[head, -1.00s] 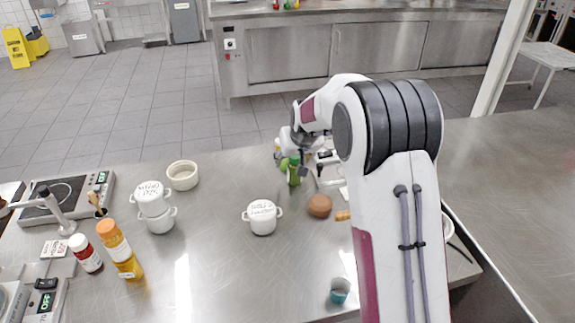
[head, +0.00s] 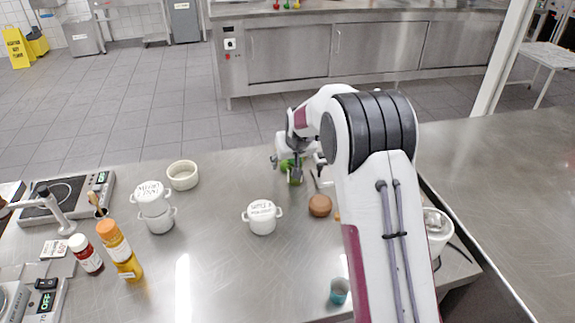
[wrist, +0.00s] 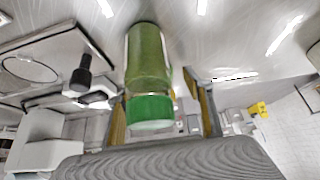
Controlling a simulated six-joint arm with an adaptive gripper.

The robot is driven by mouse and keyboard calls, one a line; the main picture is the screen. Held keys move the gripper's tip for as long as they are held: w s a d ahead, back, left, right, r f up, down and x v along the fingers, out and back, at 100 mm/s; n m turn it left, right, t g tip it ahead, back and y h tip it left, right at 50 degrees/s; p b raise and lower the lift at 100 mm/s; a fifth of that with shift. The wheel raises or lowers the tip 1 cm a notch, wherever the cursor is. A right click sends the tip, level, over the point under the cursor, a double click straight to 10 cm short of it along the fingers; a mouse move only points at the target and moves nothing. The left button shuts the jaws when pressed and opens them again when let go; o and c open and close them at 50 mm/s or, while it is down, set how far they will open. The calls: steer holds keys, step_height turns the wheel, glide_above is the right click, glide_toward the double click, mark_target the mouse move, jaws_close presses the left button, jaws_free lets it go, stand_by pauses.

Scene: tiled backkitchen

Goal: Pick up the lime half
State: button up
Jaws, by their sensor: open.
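A small bright green shape (head: 286,164), which may be the lime half, shows beside my gripper (head: 297,166) in the head view. It is partly hidden by my gripper, and I cannot make out a cut face. A green bottle with a green cap (wrist: 150,108) fills the middle of the wrist view. My gripper (wrist: 158,90) is open, with one finger on each side of the bottle in that view. I cannot tell whether either finger touches it. No lime half is clear in the wrist view.
A brown round object (head: 320,205) and a lidded white pot (head: 262,217) stand nearer on the steel counter (head: 215,250). A teal cup (head: 339,291) is at the front. Stacked pots (head: 155,205), a white bowl (head: 183,175) and sauce bottles (head: 115,240) are left.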

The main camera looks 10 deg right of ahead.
steer(key=shift+w+f, duration=0.3)
steer(key=shift+f, duration=0.15)
steer(key=c, duration=1.2)
